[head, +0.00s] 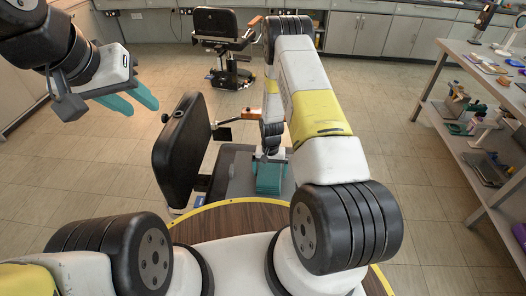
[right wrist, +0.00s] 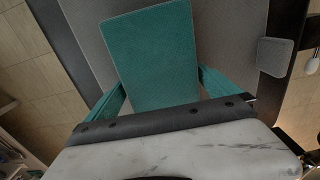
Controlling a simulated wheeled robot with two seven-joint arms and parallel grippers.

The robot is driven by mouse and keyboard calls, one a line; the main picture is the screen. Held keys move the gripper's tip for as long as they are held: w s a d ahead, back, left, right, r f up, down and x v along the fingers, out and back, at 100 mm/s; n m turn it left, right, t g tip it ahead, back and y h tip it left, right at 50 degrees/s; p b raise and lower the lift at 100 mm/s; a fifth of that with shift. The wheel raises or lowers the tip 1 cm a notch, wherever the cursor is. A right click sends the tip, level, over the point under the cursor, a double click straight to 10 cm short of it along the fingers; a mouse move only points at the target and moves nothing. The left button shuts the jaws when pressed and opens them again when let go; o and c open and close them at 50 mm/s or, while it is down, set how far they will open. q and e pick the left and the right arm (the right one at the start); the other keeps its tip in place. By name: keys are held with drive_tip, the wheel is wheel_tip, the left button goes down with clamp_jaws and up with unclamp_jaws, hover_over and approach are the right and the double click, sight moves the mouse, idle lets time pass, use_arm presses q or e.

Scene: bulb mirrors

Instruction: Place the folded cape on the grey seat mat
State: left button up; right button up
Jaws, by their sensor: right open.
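The folded cape (right wrist: 158,55) is a flat teal rectangle in the right wrist view. It lies on a grey surface that looks like the seat mat (right wrist: 233,40), which also shows in the head view (head: 238,180) on the near chair. My right gripper (right wrist: 162,82) is open, with one teal finger on each side of the cape's near part; I cannot tell whether they touch it. In the head view, teal (head: 268,180) shows below my right wrist, cape and fingers hard to tell apart. My left gripper (head: 142,108) is open and empty, raised at the upper left.
The near chair's black backrest (head: 180,145) stands left of the seat, with an armrest (head: 236,117) behind it. Another black chair (head: 222,40) is farther back. A shelf unit with several items (head: 485,100) stands at right. The round wooden top (head: 235,218) is in front of me.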

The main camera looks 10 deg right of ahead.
wheel_tip(320, 180, up, 11)
drive_tip(key=shift+r, duration=0.2)
wheel_tip(320, 180, up, 14)
drive_tip(key=t, duration=0.1)
hover_over(270, 169)
drive_tip(key=s+a+r+n+t+y, duration=0.15)
drive_tip(key=s+r, duration=0.25)
drive_tip(key=r, duration=0.9)
drive_tip(key=s+r+n+t, duration=0.1)
drive_tip(key=s+r+t, duration=0.1)
drive_tip(key=s+r, duration=0.5)
drive_tip(key=s+r+n+t, duration=0.1)
drive_tip(key=s+r, duration=0.7)
drive_tip(key=s, duration=0.5)
drive_tip(key=shift+a+t+y, duration=0.35)
